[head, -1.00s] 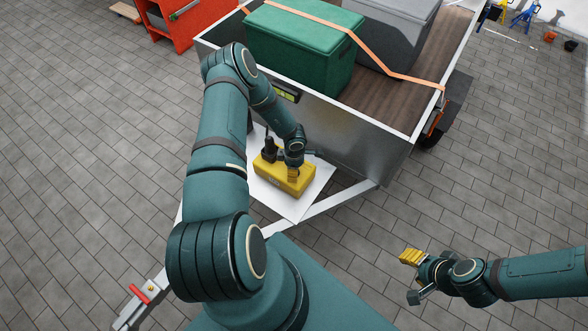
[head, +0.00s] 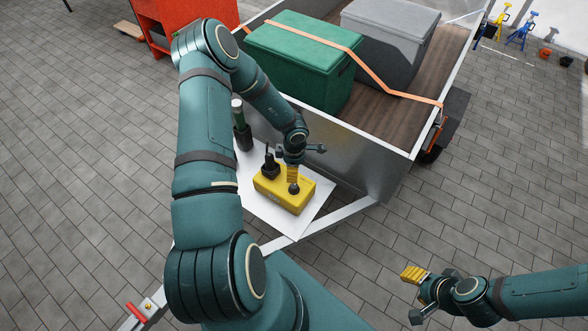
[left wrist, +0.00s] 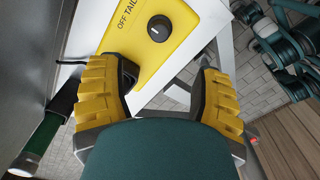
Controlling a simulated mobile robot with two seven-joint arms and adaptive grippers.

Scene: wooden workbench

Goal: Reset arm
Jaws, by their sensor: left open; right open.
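My left gripper (head: 296,165) is open above the yellow box (head: 283,194), with nothing between its fingers. In the left wrist view the open yellow-padded fingers (left wrist: 162,92) frame a gap, with the yellow box (left wrist: 160,45) beyond them. A dark round knob (head: 294,188) sits on the box top; it also shows in the left wrist view (left wrist: 160,29) beside printed letters. A black plug-like piece (head: 269,163) stands at the box's back left. My right gripper (head: 416,293) is open and empty above the paving at the lower right.
The box sits on a white plate (head: 262,222) at the front of a metal trailer (head: 355,160).

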